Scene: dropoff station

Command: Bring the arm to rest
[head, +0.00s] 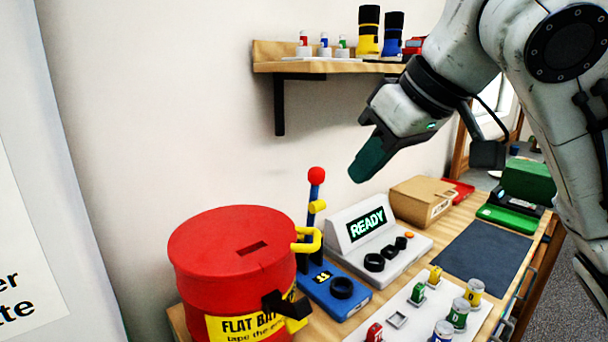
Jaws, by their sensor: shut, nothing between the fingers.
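My gripper (372,158) hangs in the air in the middle of the head view, above the workbench and below the shelf's level. Its dark green fingers are together with nothing between them, and they point down and to the left. My white arm comes in from the upper right and bends down along the right edge. The gripper appears apart from everything on the bench. Below it stands a grey console (360,228) whose screen reads READY.
A red drum (230,250) with a slot stands front left, beside a blue device (335,290) with a red-topped lever. A cardboard box (422,198), dark mat (485,248) and white tray (410,318) with small batteries share the bench. A wall shelf (330,67) holds boots.

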